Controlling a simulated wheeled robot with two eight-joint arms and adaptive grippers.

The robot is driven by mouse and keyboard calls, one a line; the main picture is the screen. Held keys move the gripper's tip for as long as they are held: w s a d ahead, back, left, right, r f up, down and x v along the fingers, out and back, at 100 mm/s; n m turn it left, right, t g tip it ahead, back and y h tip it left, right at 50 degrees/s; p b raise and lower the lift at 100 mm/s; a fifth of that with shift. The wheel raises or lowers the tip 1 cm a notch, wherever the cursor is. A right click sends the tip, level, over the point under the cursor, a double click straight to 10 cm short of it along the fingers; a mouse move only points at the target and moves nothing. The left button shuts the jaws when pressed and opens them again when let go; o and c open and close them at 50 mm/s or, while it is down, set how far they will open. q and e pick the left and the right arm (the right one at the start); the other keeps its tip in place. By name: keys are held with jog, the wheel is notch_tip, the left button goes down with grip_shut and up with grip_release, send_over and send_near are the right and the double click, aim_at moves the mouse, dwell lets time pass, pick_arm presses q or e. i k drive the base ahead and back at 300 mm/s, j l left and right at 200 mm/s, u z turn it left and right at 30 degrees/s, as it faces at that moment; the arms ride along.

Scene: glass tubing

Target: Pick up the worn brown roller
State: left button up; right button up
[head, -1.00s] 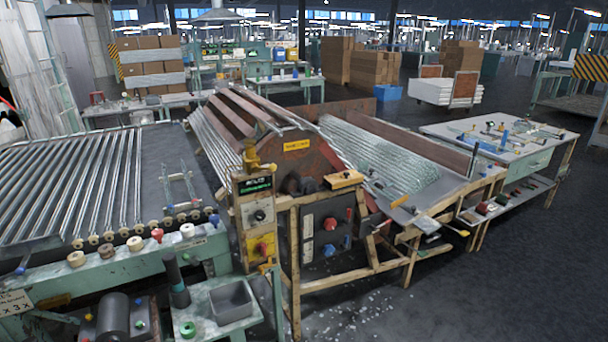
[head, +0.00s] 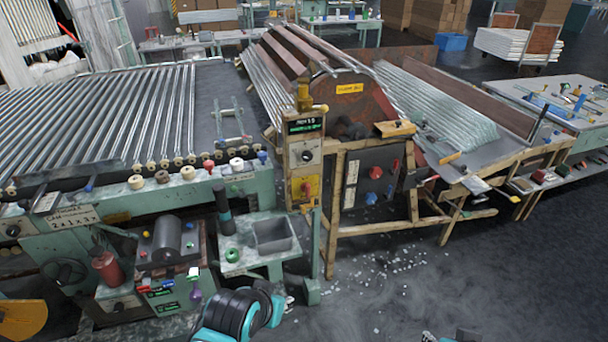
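Several small rollers sit in a row on the front rail of the roller table at the left in the head view. One of them is a dull brown-tan roller (head: 162,177), which looks like the worn brown one, though the difference in colour is slight. A paler cream roller (head: 136,182) is to its left and another cream roller (head: 188,172) to its right. Black and teal parts of my arm show at the bottom centre, well below the rail. A small part of mine shows at the bottom right edge.
A red-topped piece (head: 208,166) and a white roller (head: 236,163) sit farther right on the rail. Below it stand a dark cylinder (head: 167,232), a red bottle (head: 106,268) and a grey bin (head: 273,236). A control post (head: 305,155) stands to the right. Open floor lies at the lower right.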

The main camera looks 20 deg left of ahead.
aim_at(162, 180)
jog(key=u, duration=1.6)
